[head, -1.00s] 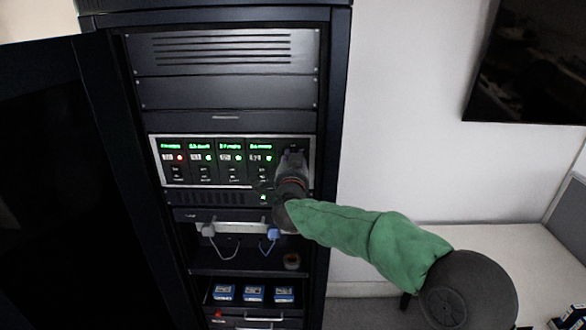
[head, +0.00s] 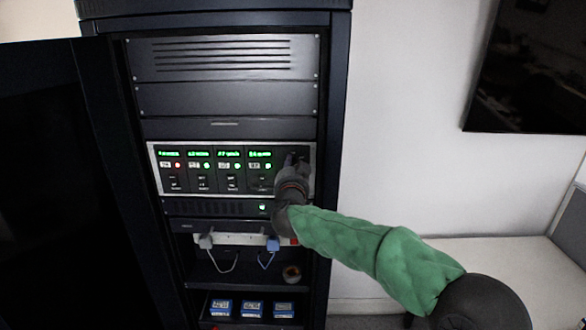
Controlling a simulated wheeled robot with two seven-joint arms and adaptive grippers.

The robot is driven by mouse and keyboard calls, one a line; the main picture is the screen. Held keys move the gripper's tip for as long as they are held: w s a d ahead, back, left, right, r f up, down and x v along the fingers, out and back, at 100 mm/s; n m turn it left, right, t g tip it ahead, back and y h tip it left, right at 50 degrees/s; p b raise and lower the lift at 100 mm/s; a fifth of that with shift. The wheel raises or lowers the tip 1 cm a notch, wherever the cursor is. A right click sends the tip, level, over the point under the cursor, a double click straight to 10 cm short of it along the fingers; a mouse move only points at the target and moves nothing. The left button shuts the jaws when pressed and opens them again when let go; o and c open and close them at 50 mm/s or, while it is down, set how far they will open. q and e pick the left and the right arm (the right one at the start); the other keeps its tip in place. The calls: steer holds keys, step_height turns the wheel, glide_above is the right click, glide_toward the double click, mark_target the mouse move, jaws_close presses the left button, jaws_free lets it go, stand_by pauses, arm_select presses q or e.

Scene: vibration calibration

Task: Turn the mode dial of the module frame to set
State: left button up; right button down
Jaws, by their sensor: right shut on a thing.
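The module frame (head: 154,168) is a silver-edged panel in the rack, with several modules showing green displays and small lights. The light on the leftmost module is red and the others are green. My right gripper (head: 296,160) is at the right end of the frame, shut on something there. The mode dial is hidden behind the gripper, so its setting cannot be read. My right arm comes in from the lower right in a green sleeve. My left gripper is not in view.
The open rack door (head: 50,190) stands at the left. Below the frame are a power strip (head: 240,239) with plugs and cables, a small round object (head: 291,273) on a shelf, and several blue boxes (head: 253,308). A white table (head: 500,270) is at the right.

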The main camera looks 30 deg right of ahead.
steer(key=shift+a+f, duration=0.1)
steer(key=shift+f, duration=0.1)
steer(key=c, duration=1)
jaws_free()
steer(key=shift+r, duration=0.15)
steer(key=v, duration=1.2)
